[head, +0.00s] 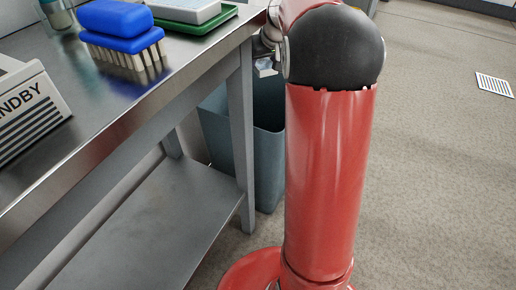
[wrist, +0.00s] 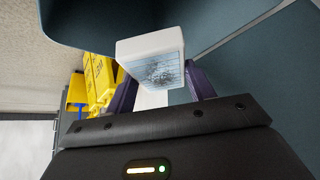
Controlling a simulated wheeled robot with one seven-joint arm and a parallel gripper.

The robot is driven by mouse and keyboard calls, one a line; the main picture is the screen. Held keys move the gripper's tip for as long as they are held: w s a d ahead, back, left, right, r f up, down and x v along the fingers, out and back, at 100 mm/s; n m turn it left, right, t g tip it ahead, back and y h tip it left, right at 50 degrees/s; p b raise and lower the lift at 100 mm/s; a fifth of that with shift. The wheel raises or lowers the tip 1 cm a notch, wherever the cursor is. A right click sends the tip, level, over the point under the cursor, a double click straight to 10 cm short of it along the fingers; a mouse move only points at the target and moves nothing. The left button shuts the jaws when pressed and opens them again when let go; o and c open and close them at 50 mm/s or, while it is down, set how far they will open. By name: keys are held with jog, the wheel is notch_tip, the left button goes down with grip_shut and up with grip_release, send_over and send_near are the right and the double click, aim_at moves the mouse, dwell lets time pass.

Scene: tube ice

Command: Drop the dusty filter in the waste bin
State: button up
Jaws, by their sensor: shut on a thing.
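The dusty filter (wrist: 152,58), a white-framed block with a grey, dirty face, is held between the dark fingers of my gripper (wrist: 160,75) in the wrist view. The waste bin (head: 268,168) is a tall blue-grey bin on the floor beside the table leg, partly hidden by that leg and my red arm in the head view. Its blue-grey walls (wrist: 245,62) fill much of the wrist view around the filter. In the head view my gripper (head: 265,66) is mostly hidden behind my arm, at the bin's top; its exact height over the rim is unclear.
A steel table (head: 185,62) with a lower shelf (head: 150,225) stands at left. On it are a blue brush (head: 120,35), a green tray (head: 228,15) with a light block, and a standby device (head: 30,105). A yellow object (wrist: 98,80) shows beyond the bin. Floor at right is open.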

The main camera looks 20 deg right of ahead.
jog(key=shift+f+b, duration=1)
jog(key=shift+f, duration=0.85)
jog(key=o, duration=1.3)
jog(key=shift+s+r, duration=0.1)
jog(key=shift+r, duration=0.05)
jog(key=p+v, duration=0.1)
jog(key=v, duration=0.6)
jog(key=shift+s+r, duration=0.15)
jog(key=shift+r, duration=0.1)
